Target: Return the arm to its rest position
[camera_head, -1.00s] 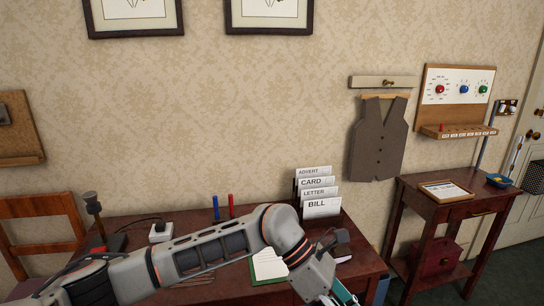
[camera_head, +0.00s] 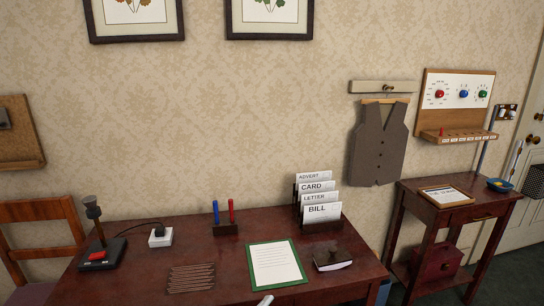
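Neither of my grippers shows in the head view, and no arm link crosses the desk (camera_head: 225,262). A small pale piece (camera_head: 265,300) shows at the bottom edge of the view, below the green-bordered sheet (camera_head: 275,264). I cannot tell what it is. Whether my grippers are open or shut is hidden.
The desk carries a lamp-like stand with a red button (camera_head: 97,256), a white socket block (camera_head: 160,237), a pen holder (camera_head: 226,230), a letter rack (camera_head: 320,226), a slatted mat (camera_head: 190,278) and a dark-handled stamp or blotter (camera_head: 332,261). A side table (camera_head: 455,212) stands right.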

